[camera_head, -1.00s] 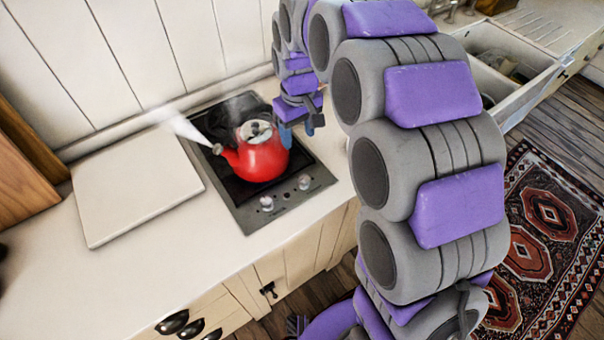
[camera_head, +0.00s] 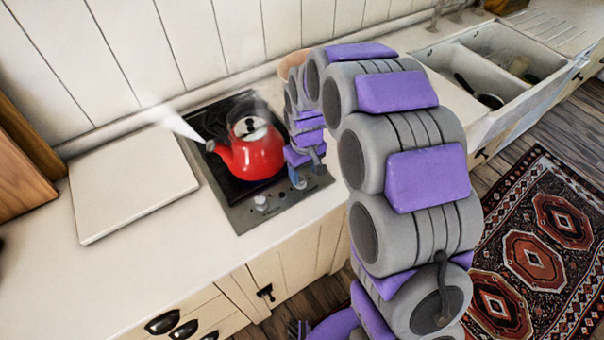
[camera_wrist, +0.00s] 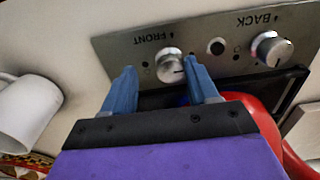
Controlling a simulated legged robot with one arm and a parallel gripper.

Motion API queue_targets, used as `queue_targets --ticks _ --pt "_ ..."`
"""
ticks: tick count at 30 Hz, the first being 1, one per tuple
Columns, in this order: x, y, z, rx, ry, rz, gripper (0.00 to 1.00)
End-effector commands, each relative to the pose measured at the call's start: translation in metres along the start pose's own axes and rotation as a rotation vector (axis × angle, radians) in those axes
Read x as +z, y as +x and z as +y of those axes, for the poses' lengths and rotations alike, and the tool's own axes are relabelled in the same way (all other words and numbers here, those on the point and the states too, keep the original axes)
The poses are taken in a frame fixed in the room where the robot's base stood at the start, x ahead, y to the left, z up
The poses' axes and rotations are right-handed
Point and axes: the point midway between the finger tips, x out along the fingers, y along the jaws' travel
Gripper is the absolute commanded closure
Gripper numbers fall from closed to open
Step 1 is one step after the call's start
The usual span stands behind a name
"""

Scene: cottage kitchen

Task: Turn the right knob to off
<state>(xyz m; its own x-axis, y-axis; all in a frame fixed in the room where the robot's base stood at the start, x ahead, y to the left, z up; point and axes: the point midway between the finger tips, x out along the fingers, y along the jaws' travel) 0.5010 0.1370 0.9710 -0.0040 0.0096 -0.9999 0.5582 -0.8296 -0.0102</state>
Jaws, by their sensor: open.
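The stove's control panel (camera_head: 282,202) has two silver knobs. The left knob (camera_head: 260,203) is clear in the head view; it is the BACK knob (camera_wrist: 270,48) in the upside-down wrist view. The right knob is mostly hidden behind my gripper (camera_head: 298,178) in the head view. In the wrist view it is the FRONT knob (camera_wrist: 170,66), with a dark line on its face. My gripper (camera_wrist: 161,76) is open, with blue fingers on either side of this knob. The right finger looks very close to it; contact cannot be told.
A red kettle (camera_head: 254,157) steams on the black hob beside my gripper. A pale board (camera_head: 132,184) lies on the counter to the left. A white mug (camera_wrist: 28,112) shows in the wrist view. The sink (camera_head: 470,80) is at the right.

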Motion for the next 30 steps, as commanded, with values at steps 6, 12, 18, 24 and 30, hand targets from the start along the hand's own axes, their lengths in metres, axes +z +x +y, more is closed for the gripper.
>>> queue_targets --ticks 6,12,18,24,30 --pt "-0.0062 0.0106 -0.0080 0.009 -0.001 -0.004 0.41" --pt "-0.0051 0.0096 -0.0063 0.007 -0.002 -0.002 0.41" --pt "-0.0013 0.0083 -0.0010 0.002 -0.002 0.002 0.59" --pt "-0.0026 0.0085 -0.0024 0.005 -0.002 0.001 0.78" --pt "-0.0052 0.0093 -0.0041 0.008 -0.001 -0.001 0.97"
